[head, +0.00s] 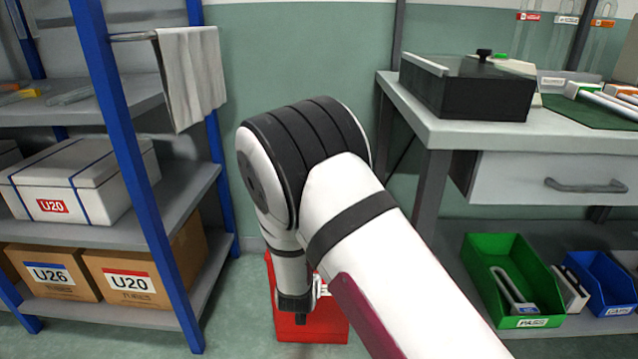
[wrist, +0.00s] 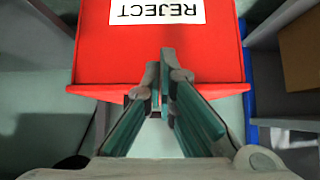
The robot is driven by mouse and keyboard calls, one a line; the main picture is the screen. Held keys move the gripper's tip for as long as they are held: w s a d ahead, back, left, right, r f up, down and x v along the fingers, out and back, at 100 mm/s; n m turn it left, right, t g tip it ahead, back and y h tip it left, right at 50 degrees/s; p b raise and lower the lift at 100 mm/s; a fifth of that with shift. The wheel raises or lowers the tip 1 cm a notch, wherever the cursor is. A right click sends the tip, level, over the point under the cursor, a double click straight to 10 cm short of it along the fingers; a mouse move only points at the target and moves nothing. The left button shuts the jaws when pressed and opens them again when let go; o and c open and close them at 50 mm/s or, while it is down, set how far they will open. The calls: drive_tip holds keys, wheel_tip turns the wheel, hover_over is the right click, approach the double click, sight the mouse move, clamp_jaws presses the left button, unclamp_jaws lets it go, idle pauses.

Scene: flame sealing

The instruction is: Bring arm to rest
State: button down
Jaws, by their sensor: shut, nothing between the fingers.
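My gripper (wrist: 162,75) is shut and empty in the wrist view. Its fingertips overlap the front edge of a red reject bin (wrist: 200,65) in that view; I cannot tell whether they touch it. In the head view my arm is bent, with its forearm pointing down in front of the red bin (head: 325,325). The fingertips are hidden there behind my own arm.
A blue-framed shelf with a white U20 box (head: 90,180) and cardboard boxes (head: 140,275) stands at left. A bench (head: 450,130) with a black box (head: 465,85) stands at right. Green (head: 480,250) and blue bins (head: 595,275) sit below it.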

drive_tip(key=s+d+r+g+y, duration=0.1)
drive_tip(key=s+d+r+g, duration=0.15)
drive_tip(key=s+r, duration=0.4)
drive_tip(key=s+d+r+g+y, duration=0.1)
drive_tip(key=s+d+r, duration=0.25)
drive_tip(key=r, duration=0.65)
drive_tip(key=s+d+r+g+y, duration=0.15)
drive_tip(key=s+d+r, duration=0.25)
drive_tip(key=r, duration=0.4)
drive_tip(key=s+d+r+g+h, duration=0.15)
drive_tip(key=s+d, duration=0.35)
drive_tip(key=s, duration=0.5)
drive_tip(key=s+d+r+g+h, duration=0.1)
drive_tip(key=s+d+r, duration=0.3)
drive_tip(key=s, duration=0.7)
drive_tip(key=s+d+r+g+h, duration=0.1)
drive_tip(key=s+d+r+g, duration=0.1)
drive_tip(key=s+d, duration=0.6)
wheel_tip(320, 180, up, 40)
drive_tip(key=s+a+t+p, duration=0.2)
drive_tip(key=t+p, duration=0.2)
drive_tip(key=p, duration=3.4)
drive_tip(key=shift+s+a+f, duration=0.15)
drive_tip(key=shift+f, duration=0.05)
